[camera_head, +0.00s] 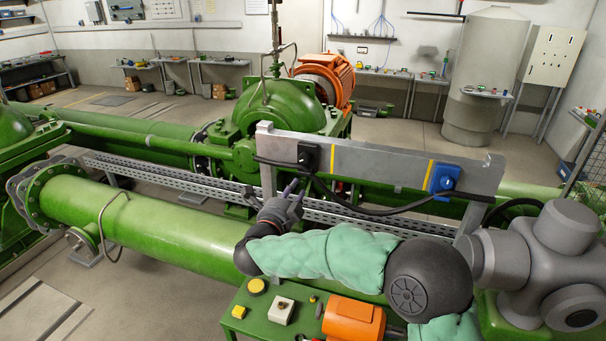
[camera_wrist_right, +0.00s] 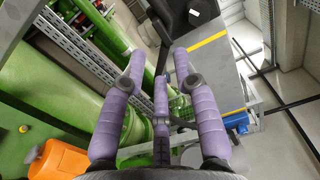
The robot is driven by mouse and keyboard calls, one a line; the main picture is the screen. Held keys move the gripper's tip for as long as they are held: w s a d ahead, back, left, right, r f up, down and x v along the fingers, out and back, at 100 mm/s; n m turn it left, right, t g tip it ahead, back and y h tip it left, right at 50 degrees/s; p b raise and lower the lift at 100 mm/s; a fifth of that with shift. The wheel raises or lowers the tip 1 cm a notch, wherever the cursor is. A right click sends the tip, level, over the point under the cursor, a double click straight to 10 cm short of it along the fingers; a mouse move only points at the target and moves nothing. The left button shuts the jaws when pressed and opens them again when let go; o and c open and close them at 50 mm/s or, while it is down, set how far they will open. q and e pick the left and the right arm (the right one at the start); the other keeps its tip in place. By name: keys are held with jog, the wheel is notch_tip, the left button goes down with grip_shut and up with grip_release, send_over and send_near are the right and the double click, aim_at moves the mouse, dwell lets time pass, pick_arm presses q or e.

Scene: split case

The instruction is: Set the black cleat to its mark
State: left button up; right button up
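The black cleat (camera_head: 308,156) sits on the face of a grey rail (camera_head: 380,163), near its left end. A yellow mark (camera_head: 332,158) is on the rail a little to the right of the cleat, with a narrow grey gap between them. The cleat also shows at the top of the right wrist view (camera_wrist_right: 172,18), with the yellow mark (camera_wrist_right: 208,40) beside it. My right gripper (camera_head: 290,190) is below and left of the cleat, apart from it. Its purple fingers (camera_wrist_right: 159,62) are spread and hold nothing that I can see. My left gripper is not in view.
A blue cleat (camera_head: 443,180) sits farther right on the rail, by a second yellow mark (camera_head: 428,174). A black cable (camera_head: 365,208) sags below the rail between the cleats.

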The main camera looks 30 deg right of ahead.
aim_at(306, 160)
jog(key=p+x, duration=0.1)
jog(key=x, duration=0.7)
jog(key=shift+w, duration=0.1)
grip_shut()
